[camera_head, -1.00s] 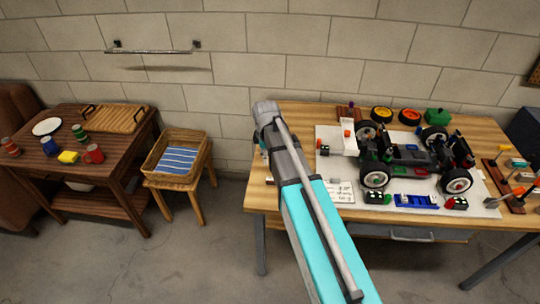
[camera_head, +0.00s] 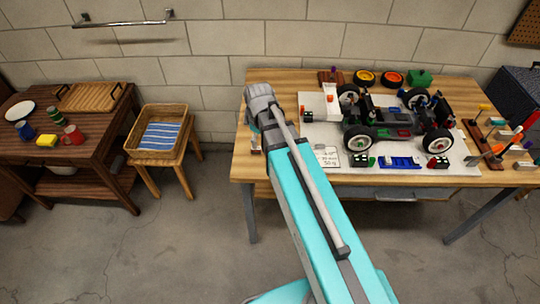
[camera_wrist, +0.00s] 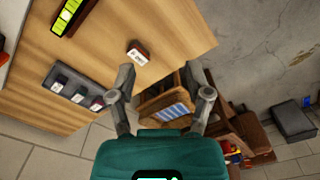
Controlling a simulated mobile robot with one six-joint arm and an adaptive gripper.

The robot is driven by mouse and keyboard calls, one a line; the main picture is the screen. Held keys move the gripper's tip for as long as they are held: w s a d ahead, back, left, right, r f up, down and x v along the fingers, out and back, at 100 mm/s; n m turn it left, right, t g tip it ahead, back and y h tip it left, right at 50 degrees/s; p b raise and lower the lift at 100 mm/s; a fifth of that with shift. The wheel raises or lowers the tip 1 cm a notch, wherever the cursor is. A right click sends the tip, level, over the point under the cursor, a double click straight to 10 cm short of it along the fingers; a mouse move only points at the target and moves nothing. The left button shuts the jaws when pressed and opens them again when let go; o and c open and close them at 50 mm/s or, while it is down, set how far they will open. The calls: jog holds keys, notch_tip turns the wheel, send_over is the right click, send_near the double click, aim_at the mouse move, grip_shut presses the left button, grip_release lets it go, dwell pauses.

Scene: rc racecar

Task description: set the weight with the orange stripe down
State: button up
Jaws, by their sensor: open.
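A small dark reddish block with a white label (camera_wrist: 138,54) stands alone on the wooden workbench in the wrist view. It looks like a weight, but I cannot make out an orange stripe on it. My gripper (camera_wrist: 166,78) is open, with nothing between its fingers. A dark rack (camera_wrist: 73,90) with several small labelled blocks lies further left on the bench.
The workbench (camera_head: 215,170) carries an RC car (camera_head: 395,125) on a white mat, with loose parts around it. A stool with a basket (camera_head: 160,130) and a side table (camera_head: 95,155) stand to the left. Bare bench surrounds the lone block.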

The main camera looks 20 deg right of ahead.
jog(key=s+d+m, duration=0.1)
jog(key=s+m, duration=0.6)
jog(key=s, duration=0.1)
